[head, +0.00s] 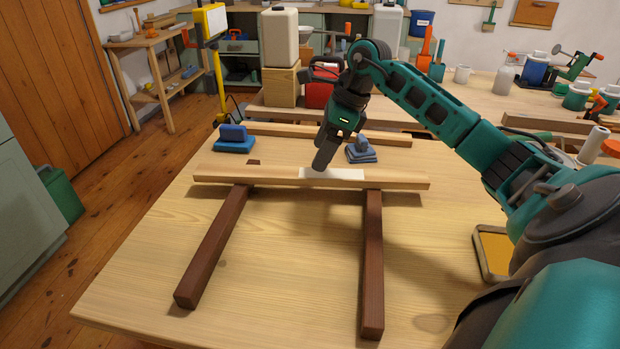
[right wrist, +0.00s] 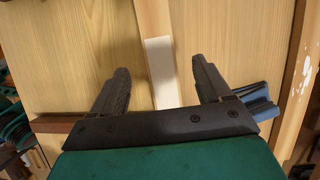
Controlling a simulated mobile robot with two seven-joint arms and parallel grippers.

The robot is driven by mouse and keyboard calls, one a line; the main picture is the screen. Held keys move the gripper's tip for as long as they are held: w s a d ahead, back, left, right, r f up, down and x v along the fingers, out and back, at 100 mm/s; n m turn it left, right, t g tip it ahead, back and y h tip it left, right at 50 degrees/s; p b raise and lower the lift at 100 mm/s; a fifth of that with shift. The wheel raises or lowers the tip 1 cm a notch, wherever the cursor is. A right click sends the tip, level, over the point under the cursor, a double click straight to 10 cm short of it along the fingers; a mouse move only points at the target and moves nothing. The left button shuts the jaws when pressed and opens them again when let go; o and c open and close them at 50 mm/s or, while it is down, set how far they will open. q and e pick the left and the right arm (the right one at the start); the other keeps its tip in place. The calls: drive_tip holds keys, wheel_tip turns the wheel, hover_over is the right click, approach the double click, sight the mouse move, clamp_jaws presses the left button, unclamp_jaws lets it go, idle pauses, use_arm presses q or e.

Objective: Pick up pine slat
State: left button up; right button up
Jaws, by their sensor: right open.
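The pine slat (head: 245,175) is a pale bar lying across two dark brown bars (head: 215,245) (head: 373,260) on the table, with a white patch (head: 335,173) around its middle. The head view hides how far down the fingertips reach. My left gripper is not in view.
A second pale slat (head: 290,131) lies farther back on the table (head: 130,280). Blue blocks (head: 233,143) (head: 361,153) sit between the slats. A yellow-topped tray (head: 492,252) is at the right. The table's front left is clear. A cluttered bench stands behind.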

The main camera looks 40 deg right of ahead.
sight(310, 172)
drive_tip(key=shift+x, duration=2.75)
drive_tip(key=shift+s, duration=0.1)
drive_tip(key=shift+c, duration=0.4)
drive_tip(key=c, duration=1.2)
